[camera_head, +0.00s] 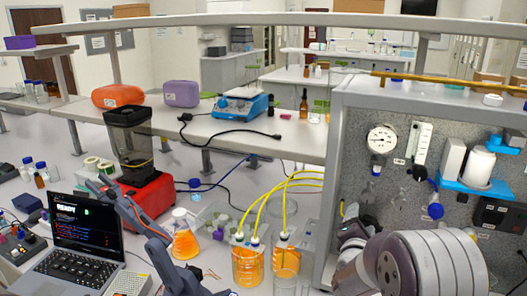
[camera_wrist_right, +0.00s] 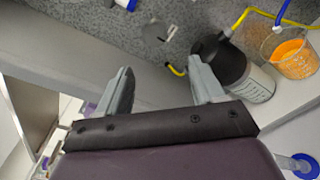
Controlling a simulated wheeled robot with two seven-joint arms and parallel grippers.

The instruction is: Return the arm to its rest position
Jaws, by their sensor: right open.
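My right arm (camera_head: 430,265), with pale ribbed links, fills the lower right of the head view, in front of the instrument panel. Its hand points away to the left, low by the panel's left edge, and is largely hidden by the arm. In the wrist view my right gripper (camera_wrist_right: 161,88) is open, its two grey fingers wide apart with nothing between them. A black-topped bottle with a white label (camera_wrist_right: 258,84) is beside and beyond the right finger; I cannot tell whether they touch. My left gripper is not in view.
The speckled panel (camera_head: 402,200) carries a round gauge (camera_head: 381,139) and a flowmeter (camera_head: 422,140). Beakers of orange liquid (camera_head: 248,268) with yellow tubes stand left of my arm. A dark jointed arm (camera_head: 152,245), a flask (camera_head: 184,242) and a laptop (camera_head: 83,232) are further left.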

